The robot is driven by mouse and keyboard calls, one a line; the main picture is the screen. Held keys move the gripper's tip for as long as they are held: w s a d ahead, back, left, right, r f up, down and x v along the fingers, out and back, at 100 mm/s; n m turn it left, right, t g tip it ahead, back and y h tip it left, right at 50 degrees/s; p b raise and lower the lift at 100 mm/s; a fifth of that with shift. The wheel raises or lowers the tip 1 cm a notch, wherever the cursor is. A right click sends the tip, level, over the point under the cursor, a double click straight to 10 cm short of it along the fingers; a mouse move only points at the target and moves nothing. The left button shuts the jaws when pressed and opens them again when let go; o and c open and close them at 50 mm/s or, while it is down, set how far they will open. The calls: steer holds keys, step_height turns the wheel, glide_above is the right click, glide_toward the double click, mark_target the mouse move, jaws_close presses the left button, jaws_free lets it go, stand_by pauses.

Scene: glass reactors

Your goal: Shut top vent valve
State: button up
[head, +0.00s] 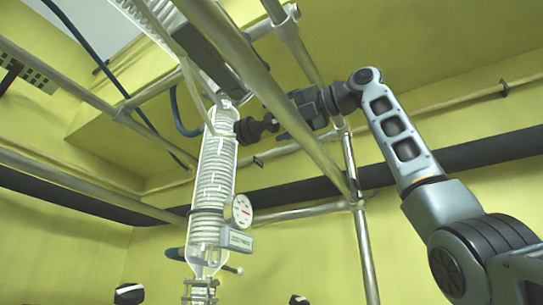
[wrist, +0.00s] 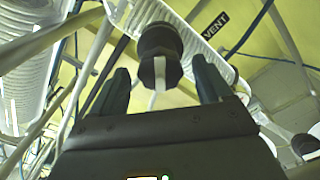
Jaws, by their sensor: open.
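The top vent valve is a black ribbed knob (wrist: 160,42) with a pale stem or handle, in the upper middle of the wrist view, beside a black VENT label (wrist: 215,25). In the head view the dark knob (head: 249,130) sticks out to the right of the glass column (head: 214,165). My gripper (wrist: 160,68) is open, with one finger on each side of the knob and visible gaps to it. In the head view my gripper (head: 283,118) is just right of the knob, partly behind a metal pole. I cannot tell how deep the knob sits between the fingers.
A metal pole (head: 270,95) crosses diagonally in front of my gripper, and more frame poles (head: 360,225) stand nearby. A round gauge (head: 240,211) and a small display box (head: 236,241) sit lower on the column. A blue hose (head: 180,112) hangs to the left.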

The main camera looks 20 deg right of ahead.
steer(key=shift+x, duration=1.1)
steer(key=c, duration=1)
